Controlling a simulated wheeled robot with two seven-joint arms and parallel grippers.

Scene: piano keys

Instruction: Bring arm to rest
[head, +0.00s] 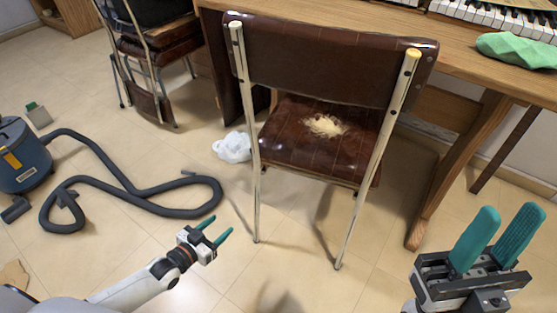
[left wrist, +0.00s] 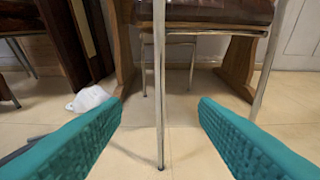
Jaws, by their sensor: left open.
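My left gripper (head: 215,236) is low over the tiled floor in the head view, left of the brown chair (head: 318,62). It is open and empty, and its two teal fingers show apart in the left wrist view (left wrist: 160,128). There, a metal chair leg (left wrist: 159,90) stands beyond the gap between the fingers. My right gripper (head: 497,240) is at the lower right of the head view, pointing up. Its two teal fingers are apart with nothing between them.
A wooden table with piano keys (head: 500,15) and a green cloth (head: 517,49) is at upper right. A blue vacuum cleaner (head: 22,158) with a dark hose (head: 140,192) lies at left. A white crumpled bag (head: 232,147) is on the floor. The near middle floor is clear.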

